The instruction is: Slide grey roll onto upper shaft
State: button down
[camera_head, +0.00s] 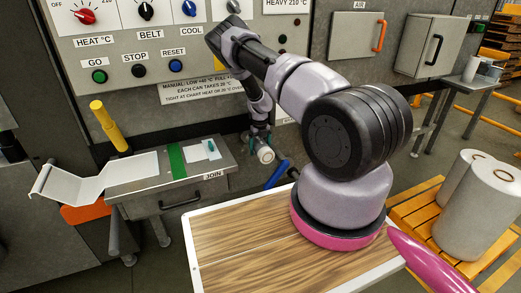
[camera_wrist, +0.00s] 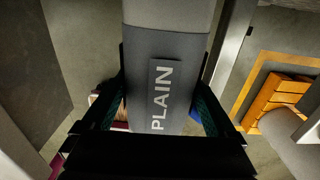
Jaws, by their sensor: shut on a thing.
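The grey roll labelled PLAIN (camera_wrist: 165,55) fills the middle of the wrist view, with a lighter grey section at its top edge. My gripper (camera_wrist: 162,105) is shut on it, one teal-padded finger on each side. In the head view my gripper (camera_head: 258,138) hangs at the end of my arm, right of the JOIN table, and the light end of the grey roll (camera_head: 265,155) shows just below it. A yellow shaft (camera_head: 108,125) sticks out of the machine at the left, and a blue shaft (camera_head: 277,174) is below the roll. I cannot tell which is the upper shaft. The roll appears clear of both.
The JOIN table (camera_head: 172,180) carries a white sheet (camera_head: 108,178) and a green strip (camera_head: 177,160). The machine's control panel (camera_head: 165,35) is behind. My wooden top (camera_head: 235,240) is bare at the front. Large pale rolls (camera_head: 478,215) stand on an orange pallet at the right.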

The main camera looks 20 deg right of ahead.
jog(key=shift+w, duration=0.15)
jog(key=shift+w, duration=0.6)
jog(key=shift+w+r, duration=0.1)
jog(key=shift+w, duration=0.05)
